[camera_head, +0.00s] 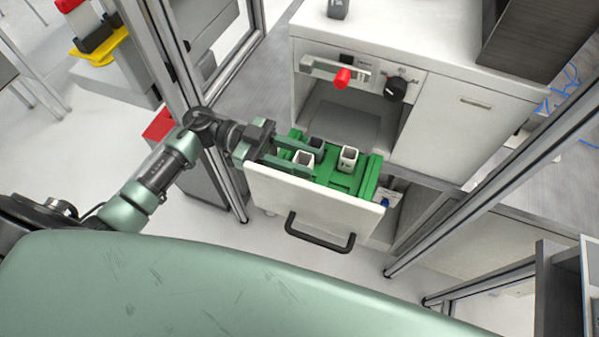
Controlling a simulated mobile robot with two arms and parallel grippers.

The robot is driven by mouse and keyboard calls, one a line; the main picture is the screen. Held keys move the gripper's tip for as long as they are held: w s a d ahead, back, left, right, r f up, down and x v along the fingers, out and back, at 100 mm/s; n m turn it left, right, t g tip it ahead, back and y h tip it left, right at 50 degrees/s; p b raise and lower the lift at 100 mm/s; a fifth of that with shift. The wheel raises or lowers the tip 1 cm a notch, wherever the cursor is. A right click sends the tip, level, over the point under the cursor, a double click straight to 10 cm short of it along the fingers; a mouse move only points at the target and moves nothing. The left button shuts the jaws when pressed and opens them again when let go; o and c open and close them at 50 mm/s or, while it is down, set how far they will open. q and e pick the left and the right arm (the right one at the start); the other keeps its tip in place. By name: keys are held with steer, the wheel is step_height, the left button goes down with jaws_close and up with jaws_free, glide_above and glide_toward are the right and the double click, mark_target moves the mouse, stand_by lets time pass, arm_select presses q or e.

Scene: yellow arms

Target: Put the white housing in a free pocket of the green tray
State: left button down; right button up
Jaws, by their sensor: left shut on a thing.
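The green tray (368,179) sits in an open white-fronted drawer of the machine. My left gripper (304,157) reaches in from the left, over the left part of the tray. It is shut on a white housing (304,161), an open-topped box held upright between the fingertips. Whether this housing touches the tray floor I cannot tell. Another white housing (348,158) stands upright in the tray to the right. A dark housing (317,143) shows behind the fingers. My fingers partly hide the tray's left side and pockets. My right gripper is out of view.
The drawer front (320,206) has a black handle (320,233). Behind the drawer is the white machine (450,120) with a red knob (343,78) above its opening. A metal post (185,70) stands close to my left arm, and another (480,205) runs right of the drawer.

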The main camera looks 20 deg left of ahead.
arm_select(q)
step_height(320, 180, down, 4)
steer(key=b, duration=0.3)
steer(key=shift+s+d, duration=0.15)
steer(key=shift+f+b, duration=0.25)
steer(key=shift+b, duration=0.2)
steer(key=shift+w+a+r, duration=0.1)
steer(key=shift+w+a, duration=0.1)
steer(key=shift+w, duration=0.05)
steer(key=shift+s+d, duration=0.15)
steer(key=shift+s, duration=0.05)
steer(key=c, duration=1.1)
jaws_free()
steer(key=shift+o, duration=0.4)
steer(key=shift+w, duration=0.1)
